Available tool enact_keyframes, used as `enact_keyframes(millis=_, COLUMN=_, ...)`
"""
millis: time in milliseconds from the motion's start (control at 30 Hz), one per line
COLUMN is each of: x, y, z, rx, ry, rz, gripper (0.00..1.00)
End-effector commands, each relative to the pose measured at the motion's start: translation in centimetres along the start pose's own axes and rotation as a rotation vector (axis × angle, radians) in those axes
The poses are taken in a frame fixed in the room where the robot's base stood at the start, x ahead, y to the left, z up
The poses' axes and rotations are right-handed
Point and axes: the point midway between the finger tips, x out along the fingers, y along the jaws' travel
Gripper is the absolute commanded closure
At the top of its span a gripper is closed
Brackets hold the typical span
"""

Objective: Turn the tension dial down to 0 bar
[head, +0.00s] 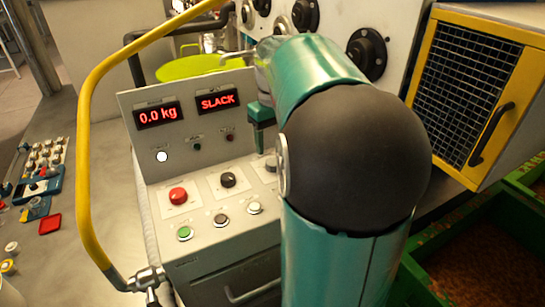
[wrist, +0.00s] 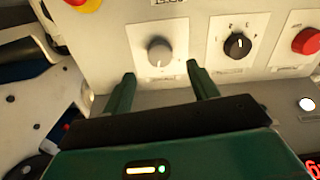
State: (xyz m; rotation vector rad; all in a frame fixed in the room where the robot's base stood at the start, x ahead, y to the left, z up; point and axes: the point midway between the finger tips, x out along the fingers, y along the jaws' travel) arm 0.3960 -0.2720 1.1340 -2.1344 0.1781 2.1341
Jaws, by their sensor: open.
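In the head view the grey dial (head: 271,165) is partly covered by my arm, and the black knob (head: 228,180) is in clear view. The labels are too small to read, so I cannot confirm which is the tension dial.
Red displays read 0.0 kg (head: 158,115) and SLACK (head: 217,101). A red button (head: 178,195) and several small buttons share the panel. A yellow rail (head: 84,160) curves along the left. A caged yellow box (head: 477,90) and green crates (head: 470,235) stand right.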

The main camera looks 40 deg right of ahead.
Motion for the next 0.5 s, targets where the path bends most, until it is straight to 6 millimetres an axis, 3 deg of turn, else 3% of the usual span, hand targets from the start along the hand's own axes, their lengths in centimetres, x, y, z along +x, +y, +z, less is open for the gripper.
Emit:
enact_keyframes(millis=233, x=4.4, y=0.0, z=0.1, rx=0.001, ry=-0.003, rz=-0.002, gripper=0.41)
enact_keyframes(millis=500, x=5.8, y=0.0, z=0.0, rx=0.001, ry=0.0, rz=0.001, gripper=0.41)
